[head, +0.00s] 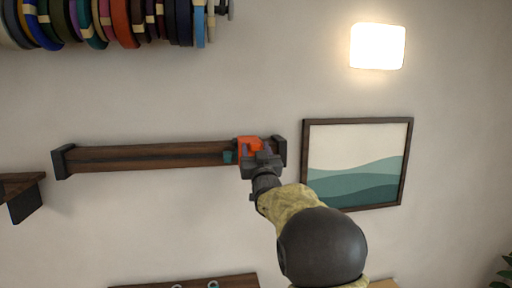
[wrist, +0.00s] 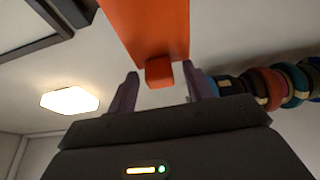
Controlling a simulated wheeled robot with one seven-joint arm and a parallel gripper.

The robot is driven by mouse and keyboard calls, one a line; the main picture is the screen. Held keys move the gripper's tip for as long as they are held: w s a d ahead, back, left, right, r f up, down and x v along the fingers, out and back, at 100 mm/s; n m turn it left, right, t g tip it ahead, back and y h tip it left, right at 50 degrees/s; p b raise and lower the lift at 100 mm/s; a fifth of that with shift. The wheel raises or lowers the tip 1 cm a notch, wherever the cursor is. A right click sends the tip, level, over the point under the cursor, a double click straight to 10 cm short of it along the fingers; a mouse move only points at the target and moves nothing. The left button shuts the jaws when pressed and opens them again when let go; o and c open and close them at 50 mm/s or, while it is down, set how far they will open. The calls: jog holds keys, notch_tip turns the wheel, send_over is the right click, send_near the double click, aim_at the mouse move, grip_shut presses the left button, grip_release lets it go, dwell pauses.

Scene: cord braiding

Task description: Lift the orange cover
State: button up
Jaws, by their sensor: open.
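The orange cover (head: 249,144) is at the right end of a dark wooden rail fixed to the wall. In the wrist view the orange cover (wrist: 150,30) hangs large at the top centre, with a small orange tab (wrist: 159,72) at its lower edge. My gripper (head: 258,158) is right at the cover in the head view. In the wrist view my gripper (wrist: 162,88) is open, with one purple-grey finger on each side of the tab. I cannot tell whether either finger touches it. My gripper hides part of the cover in the head view.
The wooden rail (head: 150,157) has dark end brackets, and a small teal piece (head: 228,157) sits left of the cover. Coloured cord rolls (head: 120,22) hang at upper left. A framed picture (head: 358,135) is close on the right. A lit wall lamp (head: 377,46) is above it.

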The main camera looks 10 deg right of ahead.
jog(key=shift+c, duration=0.4)
grip_shut()
jog(key=shift+s, duration=0.1)
